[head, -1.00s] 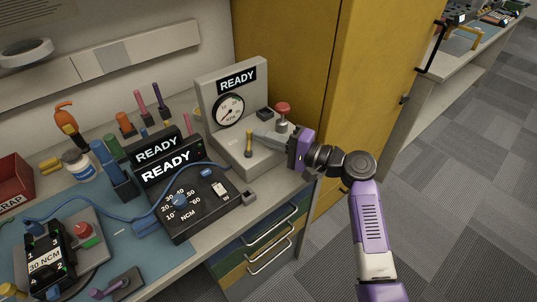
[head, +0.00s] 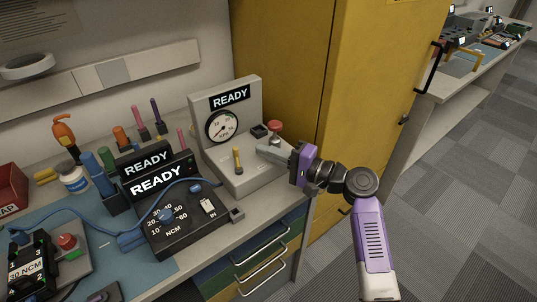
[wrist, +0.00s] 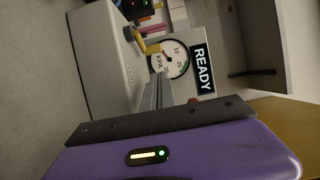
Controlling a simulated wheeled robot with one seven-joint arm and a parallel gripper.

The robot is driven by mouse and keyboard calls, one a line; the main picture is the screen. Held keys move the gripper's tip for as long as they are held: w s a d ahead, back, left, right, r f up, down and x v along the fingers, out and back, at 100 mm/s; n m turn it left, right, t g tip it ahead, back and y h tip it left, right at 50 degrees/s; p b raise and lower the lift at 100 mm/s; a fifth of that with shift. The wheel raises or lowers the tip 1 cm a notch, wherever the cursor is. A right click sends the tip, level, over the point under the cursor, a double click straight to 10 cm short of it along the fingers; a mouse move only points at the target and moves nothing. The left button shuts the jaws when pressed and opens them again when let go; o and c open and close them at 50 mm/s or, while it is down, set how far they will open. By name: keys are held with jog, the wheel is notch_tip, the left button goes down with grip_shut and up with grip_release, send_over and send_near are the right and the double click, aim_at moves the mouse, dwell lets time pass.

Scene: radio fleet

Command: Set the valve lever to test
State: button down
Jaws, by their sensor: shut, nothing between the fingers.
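The pressure tester (head: 246,176) is a grey unit with a round KPA gauge (head: 222,126) and a READY display. A small yellow-tipped lever (head: 237,158) stands on its deck, roughly upright in the head view. I take it as the valve lever; its position markings are not legible. It also shows in the wrist view (wrist: 148,46), beyond the fingertips. My gripper (head: 264,146) is shut and empty over the deck, to the right of the lever, with a visible gap between them. The shut fingers show in the wrist view (wrist: 158,88).
A red knob (head: 275,126) sits behind my fingers, its stem hidden. A black torque tester (head: 186,222) with a blue cable stands left of the unit. A yellow cabinet (head: 375,70) rises behind and to the right. The floor at right is clear.

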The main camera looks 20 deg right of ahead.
jog(key=shift+s+d, duration=0.35)
jog(key=shift+d, duration=0.55)
jog(key=shift+s+d, duration=0.1)
jog(key=shift+d, duration=0.25)
jog(key=s+d, duration=0.1)
jog(key=d, duration=0.3)
jog(key=s+d, duration=0.1)
jog(key=d, duration=0.1)
jog(key=shift+s+d+b, duration=0.3)
jog(key=shift+d+b, duration=0.1)
